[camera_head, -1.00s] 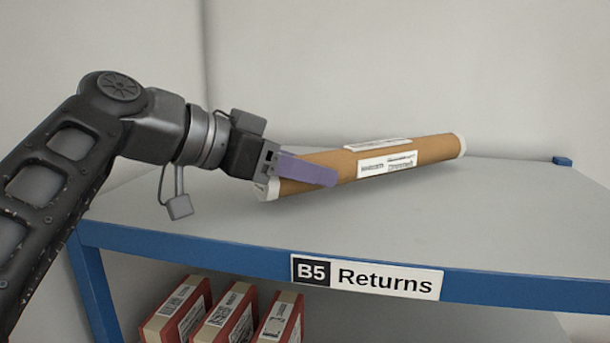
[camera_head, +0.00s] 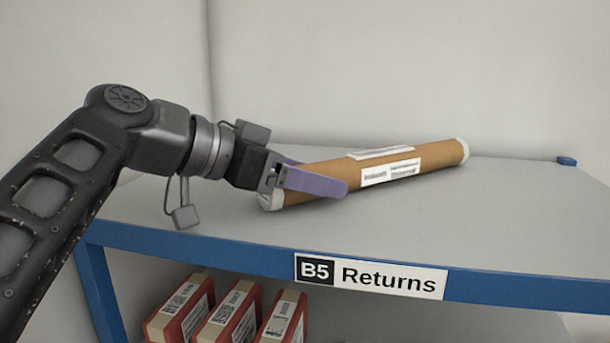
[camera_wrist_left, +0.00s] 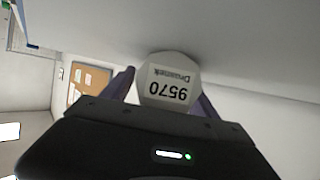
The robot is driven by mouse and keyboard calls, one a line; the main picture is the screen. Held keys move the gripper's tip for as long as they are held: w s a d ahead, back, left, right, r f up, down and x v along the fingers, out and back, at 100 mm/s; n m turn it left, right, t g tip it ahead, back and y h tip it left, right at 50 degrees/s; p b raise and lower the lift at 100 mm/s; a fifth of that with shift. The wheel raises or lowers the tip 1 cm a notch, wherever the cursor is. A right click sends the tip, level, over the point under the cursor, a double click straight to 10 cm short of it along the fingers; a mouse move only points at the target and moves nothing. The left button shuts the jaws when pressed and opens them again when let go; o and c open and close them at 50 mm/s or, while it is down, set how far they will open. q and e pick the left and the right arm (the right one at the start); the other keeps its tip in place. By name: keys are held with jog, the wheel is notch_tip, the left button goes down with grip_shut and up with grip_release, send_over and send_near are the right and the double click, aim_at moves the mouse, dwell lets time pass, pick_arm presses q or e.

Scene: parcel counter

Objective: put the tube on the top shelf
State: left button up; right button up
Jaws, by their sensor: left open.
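The brown cardboard tube (camera_head: 425,158) with white end caps and white labels lies on the grey top shelf (camera_head: 480,220), slanting from near left to far right. My left gripper (camera_head: 318,176) is at the tube's near left end, open, with one purple finger on the near side and the other partly hidden behind the tube. In the left wrist view the tube's white end cap (camera_wrist_left: 168,85), printed 9570, shows between the two spread fingers (camera_wrist_left: 165,92). Whether a finger touches the tube I cannot tell. My right gripper is not in view.
The shelf has a blue front edge (camera_head: 520,292) with a sign (camera_head: 370,277) reading B5 Returns. Several red-and-white boxes (camera_head: 232,315) stand on the level below. A small blue post top (camera_head: 567,161) is at the back right. The shelf's right side is clear.

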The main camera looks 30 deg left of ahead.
pick_arm(q)
jog(key=shift+r, duration=0.1)
jog(key=shift+s, duration=0.1)
jog(key=b+v, duration=0.1)
jog(key=v, duration=0.5)
jog(key=shift+b, duration=0.35)
jog(key=v, duration=0.2)
jog(key=p+v, duration=0.1)
jog(key=shift+s+a+r+p, duration=0.1)
jog(key=shift+s+r+p, duration=0.2)
jog(key=shift+r, duration=0.1)
jog(key=shift+s+a, duration=0.1)
jog(key=shift+s, duration=0.2)
jog(key=shift+s+a+r, duration=0.2)
jog(key=shift+s+a, duration=0.3)
jog(key=shift+s, duration=0.05)
